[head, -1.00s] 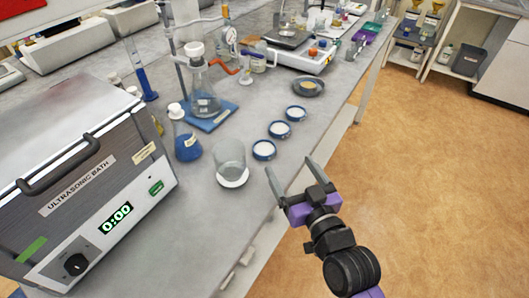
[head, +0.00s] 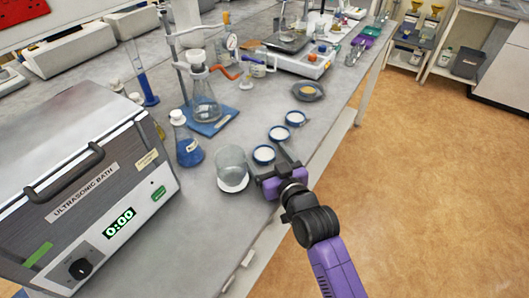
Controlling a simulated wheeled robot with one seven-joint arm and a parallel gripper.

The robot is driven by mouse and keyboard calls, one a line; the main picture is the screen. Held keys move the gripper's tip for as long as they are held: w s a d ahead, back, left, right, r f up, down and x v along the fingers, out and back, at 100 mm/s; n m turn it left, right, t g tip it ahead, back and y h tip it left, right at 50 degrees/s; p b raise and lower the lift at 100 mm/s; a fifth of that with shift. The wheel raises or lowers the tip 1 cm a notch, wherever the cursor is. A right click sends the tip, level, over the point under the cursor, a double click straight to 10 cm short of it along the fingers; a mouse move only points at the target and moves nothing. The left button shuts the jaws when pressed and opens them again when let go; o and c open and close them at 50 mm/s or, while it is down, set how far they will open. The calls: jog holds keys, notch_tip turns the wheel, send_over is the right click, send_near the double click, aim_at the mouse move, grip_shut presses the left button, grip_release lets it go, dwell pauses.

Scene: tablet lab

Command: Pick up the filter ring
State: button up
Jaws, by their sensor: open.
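The right finger shows beside that ring; the left finger is partly hidden. Whether either touches it is unclear.
A glass beaker (head: 231,162) stands on a white disc close left of my gripper. A blue-filled flask (head: 187,142), a flask on a stand (head: 206,105) and the ultrasonic bath (head: 90,190) are further left. A grey dish (head: 307,94) lies behind the rings.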

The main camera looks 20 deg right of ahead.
jog(key=c, duration=1.3)
jog(key=shift+c, duration=0.4)
jog(key=shift+r, duration=0.1)
